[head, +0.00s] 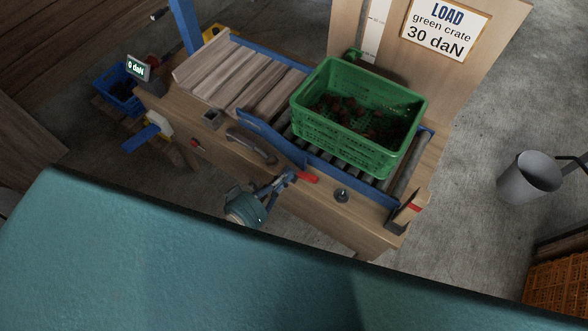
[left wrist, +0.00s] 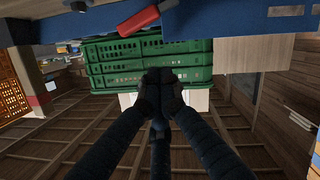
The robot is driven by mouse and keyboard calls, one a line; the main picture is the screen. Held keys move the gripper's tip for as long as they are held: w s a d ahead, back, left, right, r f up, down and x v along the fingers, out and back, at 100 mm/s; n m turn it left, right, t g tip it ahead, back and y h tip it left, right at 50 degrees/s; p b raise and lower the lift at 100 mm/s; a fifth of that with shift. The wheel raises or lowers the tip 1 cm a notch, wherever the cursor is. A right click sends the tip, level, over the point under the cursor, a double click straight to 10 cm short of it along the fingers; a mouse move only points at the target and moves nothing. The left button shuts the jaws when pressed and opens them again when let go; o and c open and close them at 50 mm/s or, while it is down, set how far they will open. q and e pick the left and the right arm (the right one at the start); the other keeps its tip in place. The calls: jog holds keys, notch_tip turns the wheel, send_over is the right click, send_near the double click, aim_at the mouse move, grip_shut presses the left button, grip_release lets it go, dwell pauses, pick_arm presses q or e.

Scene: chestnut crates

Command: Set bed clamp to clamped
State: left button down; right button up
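A bench with a roller bed (head: 396,190) carries a green crate (head: 348,142) of dark brown contents, likely chestnuts. A red handle (head: 307,178) sticks out at the bench's front edge, beside the blue rail (head: 270,137); it looks like the bed clamp's lever, but its setting cannot be told. In the left wrist view the red handle (left wrist: 138,20) lies above and left of my fingertips, apart from them. My left gripper (head: 289,176) is close to the handle's left end; its fingers (left wrist: 160,76) are together with nothing seen between them. My right gripper is not in view.
Wooden slats (head: 243,78) cover the bench's left part. A dark curved handle (head: 252,146) and a black knob (head: 341,195) sit along its front. A display (head: 137,67) reads 0 daN; a sign (head: 447,28) reads LOAD green crate 30 daN. A grey bucket (head: 528,180) stands right.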

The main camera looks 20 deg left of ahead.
pick_arm(q)
jog(key=v, duration=0.4)
jog(key=shift+s+r+b, duration=0.15)
jog(key=shift+s+b, duration=0.15)
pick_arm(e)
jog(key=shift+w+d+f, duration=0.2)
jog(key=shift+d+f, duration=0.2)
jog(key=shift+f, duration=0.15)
pick_arm(q)
jog(key=shift+d, duration=0.1)
